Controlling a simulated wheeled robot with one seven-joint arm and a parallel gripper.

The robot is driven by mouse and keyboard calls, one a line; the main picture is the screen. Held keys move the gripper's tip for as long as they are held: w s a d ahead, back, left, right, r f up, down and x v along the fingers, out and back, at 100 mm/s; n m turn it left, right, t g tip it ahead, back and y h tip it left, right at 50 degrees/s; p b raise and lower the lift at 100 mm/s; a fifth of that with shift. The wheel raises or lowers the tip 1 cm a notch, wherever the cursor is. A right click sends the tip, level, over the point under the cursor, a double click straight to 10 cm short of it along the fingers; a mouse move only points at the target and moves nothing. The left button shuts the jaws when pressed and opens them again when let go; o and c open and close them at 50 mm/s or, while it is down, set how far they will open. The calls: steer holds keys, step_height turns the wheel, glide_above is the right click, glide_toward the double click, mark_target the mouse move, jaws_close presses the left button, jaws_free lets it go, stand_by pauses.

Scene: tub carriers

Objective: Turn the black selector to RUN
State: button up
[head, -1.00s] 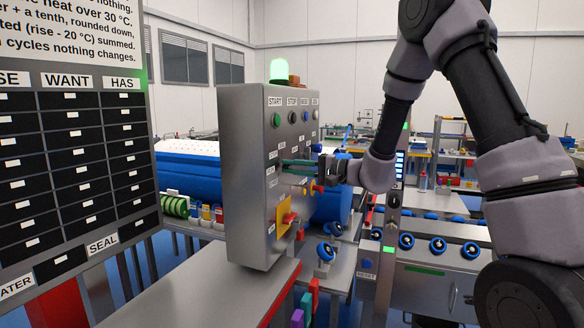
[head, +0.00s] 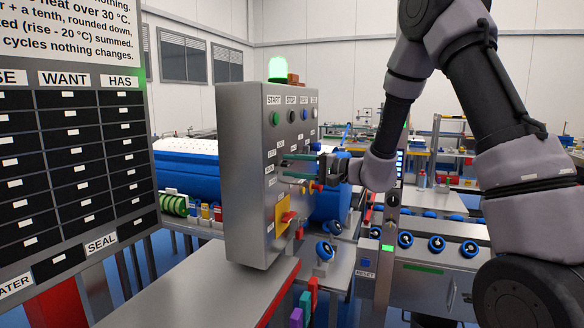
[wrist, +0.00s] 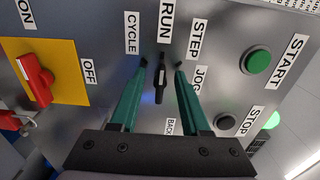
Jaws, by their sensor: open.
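The black selector (wrist: 160,80) is on the grey panel (wrist: 120,25) in the wrist view. Its bar lies roughly in line with the RUN label (wrist: 166,20) above it. I cannot tell which end is its pointer. CYCLE, STEP, JOG and BACK labels surround it. My gripper (wrist: 162,68) is open, with one green finger on each side of the selector and gaps visible between them. In the head view my gripper (head: 286,163) reaches the panel's face from the right, and the selector is too small or hidden to make out.
A red switch on a yellow plate (wrist: 68,72) is left of the selector in the wrist view. The green START button (wrist: 257,61) and dark STOP button (wrist: 226,122) are to the right. A green lamp (head: 278,69) glows on top of the cabinet.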

steer(key=v, duration=1)
steer(key=shift+d, duration=0.25)
steer(key=s+d+r+n+g+h, duration=0.1)
steer(key=s+r+n+g+h, duration=0.15)
steer(key=s, duration=0.55)
steer(key=s+d+r+n+g+h, duration=0.1)
steer(key=s+d+r+g+h, duration=0.15)
steer(key=s, duration=0.55)
steer(key=s+d+r+m+t+h, duration=0.2)
steer(key=s+d+t+h, duration=0.1)
steer(key=d+h, duration=0.2)
steer(key=s+d+r+m+t+h, duration=0.1)
steer(key=s+d+r+t+h, duration=0.2)
steer(key=d+h, duration=0.2)
steer(key=d, duration=0.3)
steer(key=shift+d+r+m, duration=0.2)
steer(key=shift+m, duration=0.15)
